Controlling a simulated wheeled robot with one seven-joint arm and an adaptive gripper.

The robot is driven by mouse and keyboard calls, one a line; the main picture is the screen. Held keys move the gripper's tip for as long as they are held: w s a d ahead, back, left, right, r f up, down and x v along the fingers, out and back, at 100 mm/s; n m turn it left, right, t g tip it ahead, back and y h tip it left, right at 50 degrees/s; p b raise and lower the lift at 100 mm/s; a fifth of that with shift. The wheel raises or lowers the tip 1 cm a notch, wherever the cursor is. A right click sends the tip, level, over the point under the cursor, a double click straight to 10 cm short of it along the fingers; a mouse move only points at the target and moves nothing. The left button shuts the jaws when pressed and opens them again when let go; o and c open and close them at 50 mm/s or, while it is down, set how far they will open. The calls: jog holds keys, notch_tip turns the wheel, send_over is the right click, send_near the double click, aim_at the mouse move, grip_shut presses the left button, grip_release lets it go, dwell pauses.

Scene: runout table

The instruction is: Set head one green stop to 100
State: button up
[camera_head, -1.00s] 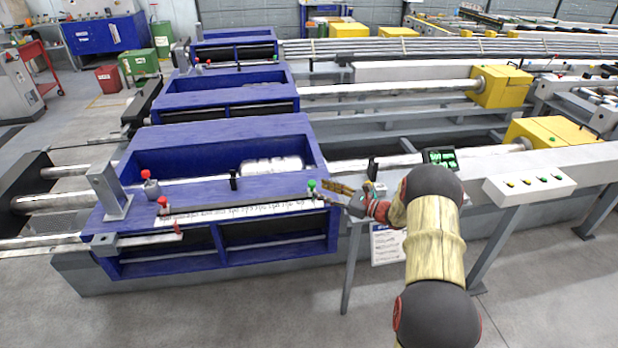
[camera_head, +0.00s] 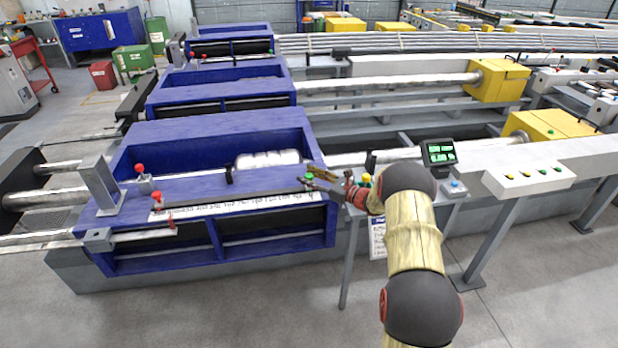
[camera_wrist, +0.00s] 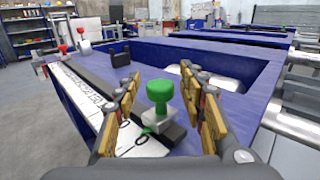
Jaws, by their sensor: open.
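The green stop (camera_head: 309,176) has a round green knob on a grey block. It sits at the right end of a dark rail on the near blue head (camera_head: 215,135). In the wrist view, the green stop (camera_wrist: 160,92) stands upright between my fingers, beside the printed zero of a white scale (camera_wrist: 82,88). The scale also shows on the head's front edge (camera_head: 240,208). My gripper (camera_head: 316,181) is open, with a finger on each side of the knob. I see gaps beside the knob; contact lower down is unclear.
Red-knobbed stops (camera_head: 157,196) stand at the left end of the rail. A black block (camera_wrist: 120,58) stands beside the rail. A green-lit display (camera_head: 440,152) and a button box (camera_head: 528,178) lie to the right. The rail's middle looks clear.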

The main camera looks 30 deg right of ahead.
jog(key=shift+c, duration=0.4)
grip_shut()
dwell(0.4)
